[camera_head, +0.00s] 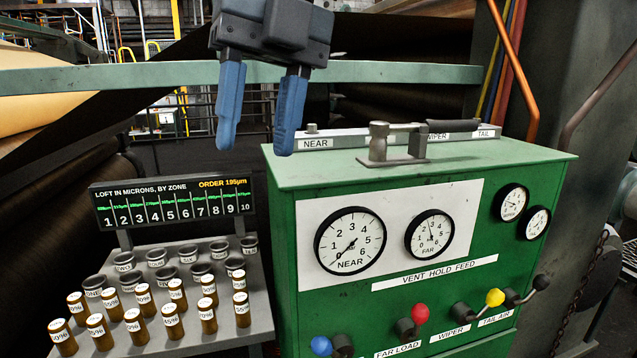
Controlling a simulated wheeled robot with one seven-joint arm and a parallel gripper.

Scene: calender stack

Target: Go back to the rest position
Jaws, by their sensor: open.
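My gripper (258,108) hangs at the top of the view, left of centre. Its two blue fingers point down and stand apart with nothing between them. It is in front of the green cabinet's top-left corner and above the display board. The green cabinet (285,235) stands at the centre and right. Whether the fingers are near its top in depth, I cannot tell.
A metal handle (390,145) and a labelled bar (345,140) sit on the cabinet top. Gauges and coloured levers are on its front. A grey stand (215,342) at lower left holds several brown bottles and dark cups below a display (172,202). A green rail (400,74) crosses behind.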

